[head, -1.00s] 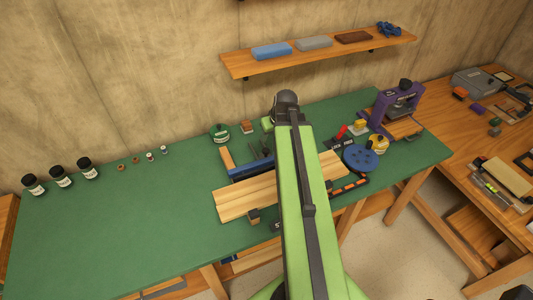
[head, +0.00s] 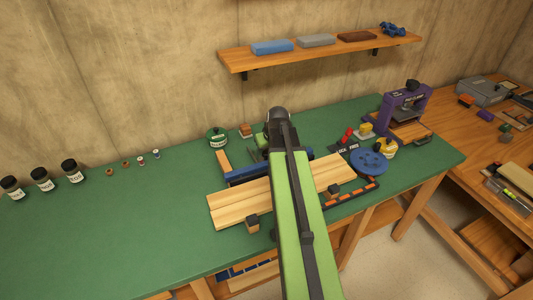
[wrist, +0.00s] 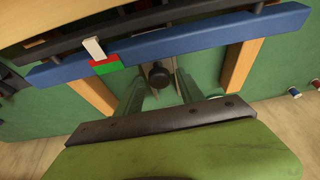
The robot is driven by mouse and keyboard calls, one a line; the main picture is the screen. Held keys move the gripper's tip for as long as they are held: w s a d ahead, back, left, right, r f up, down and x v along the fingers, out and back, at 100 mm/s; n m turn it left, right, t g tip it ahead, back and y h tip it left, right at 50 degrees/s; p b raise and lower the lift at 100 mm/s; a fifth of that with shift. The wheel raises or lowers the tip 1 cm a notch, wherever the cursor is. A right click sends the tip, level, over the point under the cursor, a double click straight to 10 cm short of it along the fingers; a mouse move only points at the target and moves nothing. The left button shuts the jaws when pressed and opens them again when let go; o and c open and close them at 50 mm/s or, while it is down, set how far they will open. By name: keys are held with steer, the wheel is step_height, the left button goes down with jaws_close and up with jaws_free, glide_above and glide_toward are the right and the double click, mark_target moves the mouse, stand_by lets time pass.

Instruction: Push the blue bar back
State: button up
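The blue bar (head: 247,174) lies across the green bench top behind pale wooden boards (head: 240,202), its right part hidden by my arm in the head view. In the wrist view the blue bar (wrist: 200,40) runs across the top, over two wooden rails (wrist: 240,66). A red and green block with a white pointer (wrist: 95,49) sits at it. A dark round knob (wrist: 158,74) shows beside the bar, between my gripper's (wrist: 160,88) two spread fingers. The fingers are open; whether they touch the knob or bar I cannot tell. My arm mostly hides the gripper in the head view.
A green tin (head: 217,139) stands behind the rails. A blue disc (head: 368,162), a yellow tape roll (head: 386,150) and a purple press (head: 404,105) stand to the right. Dark bottles (head: 42,180) stand at the left. A wall shelf (head: 320,53) hangs above.

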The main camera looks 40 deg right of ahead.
jaws_close()
stand_by(1.2)
